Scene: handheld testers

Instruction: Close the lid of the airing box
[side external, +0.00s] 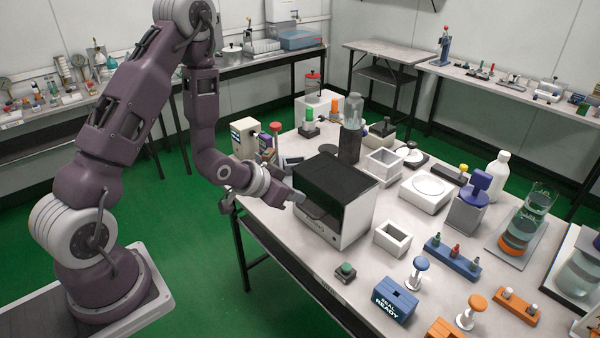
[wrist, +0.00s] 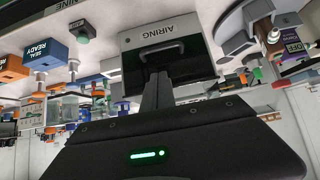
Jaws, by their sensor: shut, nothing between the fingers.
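The airing box (side external: 355,219) is a white box with a dark top and a dark front, standing near the table's left edge in the side view. In the wrist view its white face (wrist: 130,41) appears upside down, with the word AIRING and a dark handle (wrist: 174,47) on a dark panel. The lid (side external: 338,176) looks like the dark panel; how far open it stands is hard to tell. My gripper (side external: 298,197) is at the box's front left, fingers together and empty. In the wrist view my gripper (wrist: 158,76) points at the dark front; whether it touches is unclear.
A green button (side external: 345,271) and a blue SEAL READY block (side external: 394,301) stand in front of the box. An open white box (side external: 392,237) is to its right. A dark block with a clear bottle (side external: 352,112) stands behind it. Several other testers fill the table.

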